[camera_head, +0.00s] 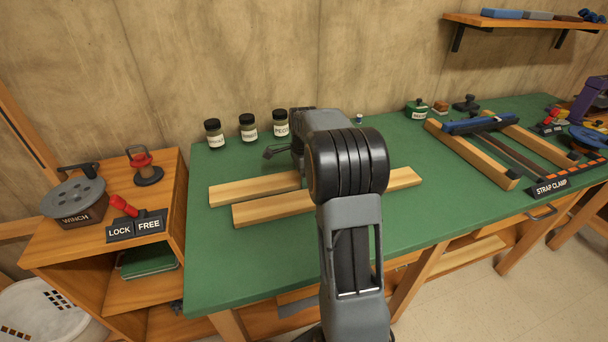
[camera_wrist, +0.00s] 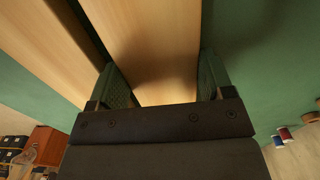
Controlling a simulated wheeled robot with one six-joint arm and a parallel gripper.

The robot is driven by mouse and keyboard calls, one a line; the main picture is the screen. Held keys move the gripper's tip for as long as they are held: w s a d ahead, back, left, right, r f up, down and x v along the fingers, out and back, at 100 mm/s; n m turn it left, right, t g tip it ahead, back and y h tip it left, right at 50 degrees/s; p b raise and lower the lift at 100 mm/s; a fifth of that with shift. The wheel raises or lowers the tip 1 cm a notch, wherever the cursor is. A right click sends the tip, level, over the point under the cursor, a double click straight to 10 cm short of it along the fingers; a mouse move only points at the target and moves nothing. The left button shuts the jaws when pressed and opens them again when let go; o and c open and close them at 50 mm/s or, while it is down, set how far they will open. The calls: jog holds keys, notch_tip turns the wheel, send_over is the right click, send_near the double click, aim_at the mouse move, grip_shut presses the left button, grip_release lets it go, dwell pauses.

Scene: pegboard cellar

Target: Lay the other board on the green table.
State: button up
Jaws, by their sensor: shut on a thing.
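Two long pale wooden boards lie side by side over the green table (camera_head: 230,270) in the head view: a back board (camera_head: 250,188) and a front board (camera_head: 270,209). My arm covers their middle parts. In the wrist view my gripper (camera_wrist: 162,78) is shut on one board (camera_wrist: 155,40), with a green-padded finger along each long edge. A second board (camera_wrist: 45,45) lies to its left, with a narrow dark gap between. I cannot tell which of the two is held, nor whether it touches the table. My fingertips are hidden in the head view.
Several labelled jars (camera_head: 248,127) stand along the back wall. To the right lie a strap clamp rig with wooden bars (camera_head: 470,155) and a small green pot (camera_head: 416,110). A winch (camera_head: 75,198) and a lock/free switch (camera_head: 136,226) sit on the left cabinet. The table's front left is clear.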

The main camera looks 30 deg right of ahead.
jog(key=o, duration=0.9)
